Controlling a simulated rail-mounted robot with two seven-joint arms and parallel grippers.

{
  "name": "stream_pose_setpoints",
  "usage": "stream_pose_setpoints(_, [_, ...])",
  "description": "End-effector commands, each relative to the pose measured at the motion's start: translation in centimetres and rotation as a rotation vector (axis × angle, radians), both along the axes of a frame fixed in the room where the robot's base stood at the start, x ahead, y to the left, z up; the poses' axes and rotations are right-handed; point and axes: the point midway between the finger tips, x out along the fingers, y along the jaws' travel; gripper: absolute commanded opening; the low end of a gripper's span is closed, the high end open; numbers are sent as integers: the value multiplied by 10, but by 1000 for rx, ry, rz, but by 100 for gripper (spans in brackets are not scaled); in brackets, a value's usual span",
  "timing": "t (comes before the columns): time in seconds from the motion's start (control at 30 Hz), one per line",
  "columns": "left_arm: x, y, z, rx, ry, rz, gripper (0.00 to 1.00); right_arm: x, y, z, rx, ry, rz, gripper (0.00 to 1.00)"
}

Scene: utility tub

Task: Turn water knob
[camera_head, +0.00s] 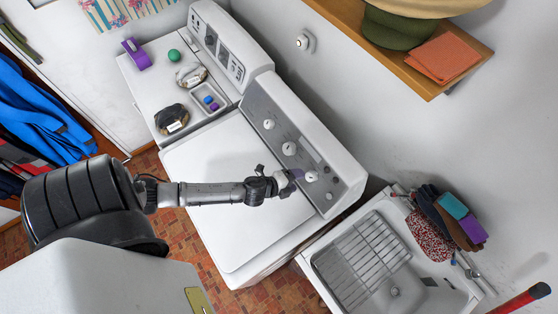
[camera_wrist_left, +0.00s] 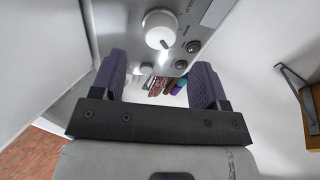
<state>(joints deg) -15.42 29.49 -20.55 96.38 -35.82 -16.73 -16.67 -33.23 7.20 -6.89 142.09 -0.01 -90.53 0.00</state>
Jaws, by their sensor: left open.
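The washer's grey control panel (camera_head: 300,150) carries several white knobs; their labels are too small to read, so I cannot tell which is the water knob. My left gripper (camera_head: 294,175) is open, with purple fingers, over the washer near the panel's lower end, close to a white knob (camera_head: 311,177). In the left wrist view, a large round white knob (camera_wrist_left: 160,29) stands ahead of and above the open fingers (camera_wrist_left: 158,76), apart from them. My right gripper is not in view.
The washer's white lid (camera_head: 225,150) lies below my left arm. A sink with a wire rack (camera_head: 360,260) is at lower right. A second machine with small items on top (camera_head: 150,85) stands at upper left. A wooden shelf (camera_head: 400,50) is on the wall.

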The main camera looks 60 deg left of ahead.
Motion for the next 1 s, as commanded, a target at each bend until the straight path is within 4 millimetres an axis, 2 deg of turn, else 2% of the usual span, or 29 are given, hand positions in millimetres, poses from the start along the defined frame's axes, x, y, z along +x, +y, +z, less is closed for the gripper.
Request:
stream_pose_setpoints(0.03, [-11,1,3,0,2,-1,68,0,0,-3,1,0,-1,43])
stream_pose_setpoints(0.2, [-37,4,17,-1,1,-1,68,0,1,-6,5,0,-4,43])
stream_pose_setpoints(0.4, [-57,7,28,0,1,1,68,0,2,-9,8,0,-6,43])
stream_pose_setpoints(0.6, [-66,8,34,-1,0,0,68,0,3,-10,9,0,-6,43])
stream_pose_setpoints(1.0, [-67,8,35,-1,0,0,68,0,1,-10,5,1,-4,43])
